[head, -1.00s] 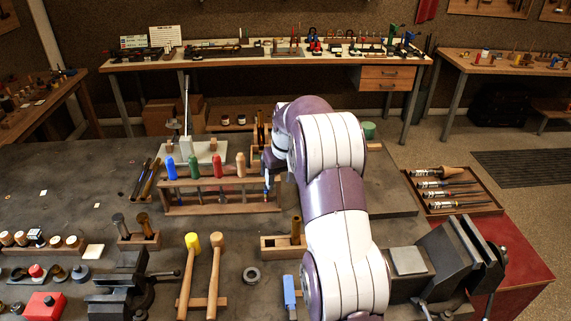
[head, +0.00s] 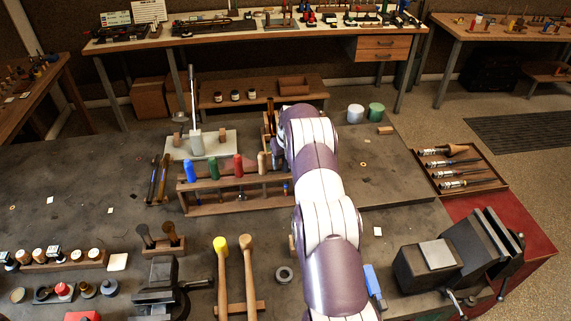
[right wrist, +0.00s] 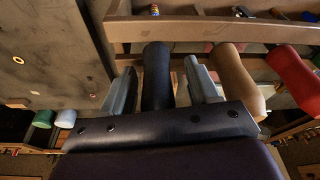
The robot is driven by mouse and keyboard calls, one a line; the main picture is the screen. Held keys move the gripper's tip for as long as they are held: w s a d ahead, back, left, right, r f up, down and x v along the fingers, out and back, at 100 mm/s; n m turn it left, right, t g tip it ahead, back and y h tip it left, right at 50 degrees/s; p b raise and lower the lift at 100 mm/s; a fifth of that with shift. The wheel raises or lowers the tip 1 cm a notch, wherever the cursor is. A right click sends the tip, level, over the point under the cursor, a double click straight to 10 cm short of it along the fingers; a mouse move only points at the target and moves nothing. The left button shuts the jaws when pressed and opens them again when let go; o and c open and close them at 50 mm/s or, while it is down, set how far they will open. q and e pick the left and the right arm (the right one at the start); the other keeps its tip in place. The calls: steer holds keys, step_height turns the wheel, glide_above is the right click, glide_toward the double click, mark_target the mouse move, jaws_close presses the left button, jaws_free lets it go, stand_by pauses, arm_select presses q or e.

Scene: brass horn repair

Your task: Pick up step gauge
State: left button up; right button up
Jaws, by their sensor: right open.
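A tool rack (head: 235,203) holds a row of upright handles; blue, green, red and tan ones show in the head view. A dark handle (right wrist: 156,78) stands at the rack's end in the right wrist view, and a colour-banded tip (right wrist: 155,10) shows in line with it beyond the rack beam. This looks like the step gauge, though its shaft is mostly hidden. My right gripper (right wrist: 159,68) is open, one finger on each side of the dark handle, with gaps showing. In the head view my right arm hides this handle and most of the gripper. My left gripper is not in view.
The tan handle (right wrist: 238,80) stands close beside one finger. White (head: 355,113) and green (head: 376,112) jars stand behind my arm. A vise (head: 460,255) is at the right, two mallets (head: 235,275) are in front, and a lever stand (head: 197,143) is behind the rack.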

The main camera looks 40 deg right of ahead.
steer(key=shift+s+r, duration=0.15)
steer(key=shift+s, duration=0.1)
steer(key=shift+c, duration=0.9)
steer(key=shift+s+r, duration=0.1)
jaws_close()
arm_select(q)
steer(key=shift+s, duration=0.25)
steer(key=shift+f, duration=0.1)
